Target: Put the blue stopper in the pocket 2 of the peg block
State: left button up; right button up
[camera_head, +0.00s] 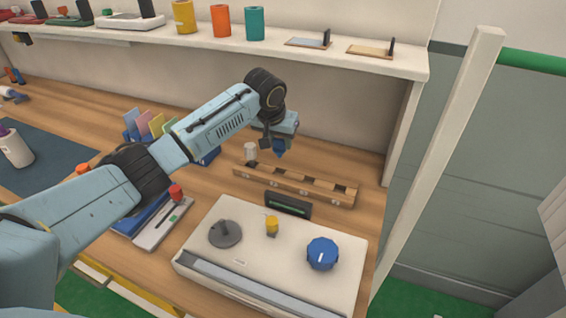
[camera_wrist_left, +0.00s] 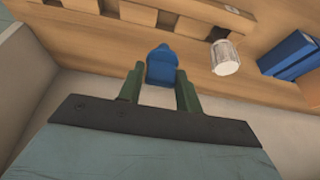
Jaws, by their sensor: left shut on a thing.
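My left gripper (camera_head: 272,146) is shut on a blue stopper (camera_head: 279,153) and holds it above the table, just behind the peg block. In the left wrist view the blue stopper (camera_wrist_left: 161,66) sits between the two green fingers of the left gripper (camera_wrist_left: 160,88). The wooden peg block (camera_head: 312,190) is a long bar with several dark pockets, lying on the table in front of the gripper. It also shows at the top of the left wrist view (camera_wrist_left: 190,12). I cannot read any pocket numbers. My right gripper is not in view.
A clear white cup (camera_head: 250,152) stands close to the left end of the block. A white device (camera_head: 280,245) with a blue knob (camera_head: 322,253) lies in front. A file rack with coloured sheets (camera_head: 150,125) is at left. A shelf (camera_head: 340,55) runs above.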

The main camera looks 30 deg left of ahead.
pick_arm(q)
notch_tip(320, 180, down, 2)
jog(key=shift+s+f, duration=0.1)
jog(key=shift+s, duration=0.05)
jog(key=shift+f+b, duration=0.4)
jog(key=shift+f, duration=2.15)
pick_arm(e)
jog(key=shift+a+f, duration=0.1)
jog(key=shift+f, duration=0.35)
pick_arm(q)
jog(key=shift+f, duration=0.1)
jog(key=o, duration=1)
jog(key=shift+c, duration=0.2)
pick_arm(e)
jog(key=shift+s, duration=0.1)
pick_arm(q)
jog(key=shift+r, duration=0.45)
jog(key=p+v, duration=0.2)
jog(key=v, duration=0.9)
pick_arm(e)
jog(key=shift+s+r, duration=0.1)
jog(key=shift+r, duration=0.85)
pick_arm(q)
jog(key=shift+s+r, duration=0.1)
jog(key=shift+s, duration=0.05)
